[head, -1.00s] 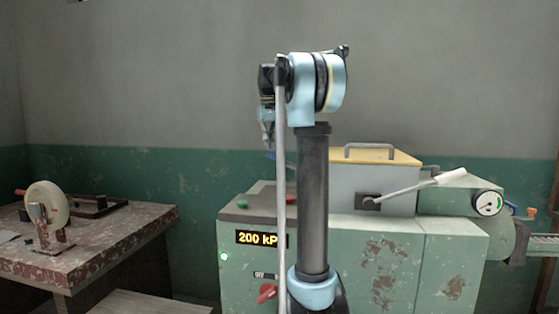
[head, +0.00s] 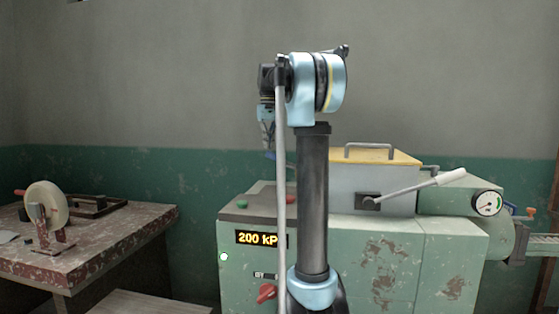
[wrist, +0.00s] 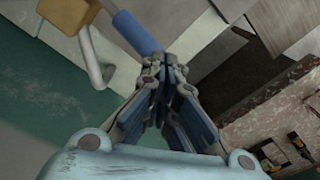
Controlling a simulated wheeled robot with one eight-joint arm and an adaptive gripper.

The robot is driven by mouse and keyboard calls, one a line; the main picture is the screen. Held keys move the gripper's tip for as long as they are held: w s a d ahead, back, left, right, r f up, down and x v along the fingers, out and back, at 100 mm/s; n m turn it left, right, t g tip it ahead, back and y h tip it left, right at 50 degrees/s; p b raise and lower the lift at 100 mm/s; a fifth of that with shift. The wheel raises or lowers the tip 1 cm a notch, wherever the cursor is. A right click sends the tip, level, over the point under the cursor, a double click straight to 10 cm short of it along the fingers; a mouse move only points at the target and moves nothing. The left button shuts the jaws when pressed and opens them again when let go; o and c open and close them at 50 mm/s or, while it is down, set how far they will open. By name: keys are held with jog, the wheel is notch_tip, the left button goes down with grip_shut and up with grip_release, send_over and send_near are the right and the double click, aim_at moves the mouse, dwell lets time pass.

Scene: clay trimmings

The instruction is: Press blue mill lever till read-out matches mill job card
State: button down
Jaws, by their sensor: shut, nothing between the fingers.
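The blue lever handle (wrist: 138,33) reaches toward my gripper's fingertips in the wrist view. In the head view my gripper (head: 268,150) is small and partly hidden by my arm. The mill (head: 455,262) is green with worn paint. Its read-out (head: 257,239) shows "200 kP", the rest hidden by my arm. I cannot make out a job card.
A white-handled lever (head: 450,176) sticks out from the grey box with a yellow lid (head: 376,156). A round gauge (head: 487,203) is to its right. A red knob (head: 267,292) is below the read-out. A worn table (head: 110,236) with a tape roll stands left.

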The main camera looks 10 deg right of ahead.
notch_tip(320, 180, down, 8)
jog(key=shift+f, duration=0.15)
dwell(1.6)
jog(key=shift+r, duration=5.95)
